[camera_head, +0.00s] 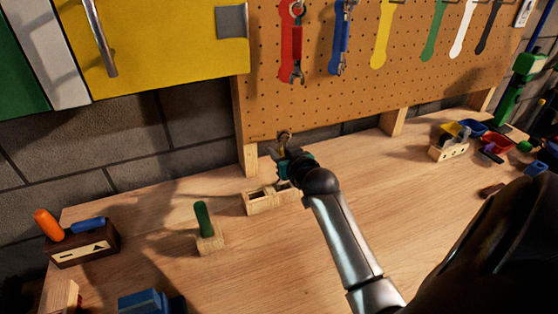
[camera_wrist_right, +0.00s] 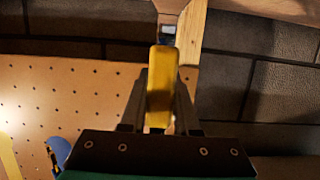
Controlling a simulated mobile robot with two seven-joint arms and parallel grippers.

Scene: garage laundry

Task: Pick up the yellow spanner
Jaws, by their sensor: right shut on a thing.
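My right gripper (camera_head: 287,150) is beside the lower edge of the pegboard, above the workbench. In the right wrist view its two fingers (camera_wrist_right: 160,98) are shut on a yellow piece (camera_wrist_right: 160,85), which looks like the yellow spanner, held between them. In the head view the spanner is mostly hidden by the gripper and cannot be made out clearly. A flat yellow spanner shape (camera_head: 383,35) shows on the pegboard, with no tool seen over it. My left gripper is not in view.
A red spanner (camera_head: 291,52) and a blue spanner (camera_head: 341,42) hang on the pegboard (camera_head: 300,110). A small wooden box (camera_head: 262,206) stands below my gripper. A green-handled tool (camera_head: 203,220) stands to its left. The bench (camera_head: 400,215) is clear at centre right.

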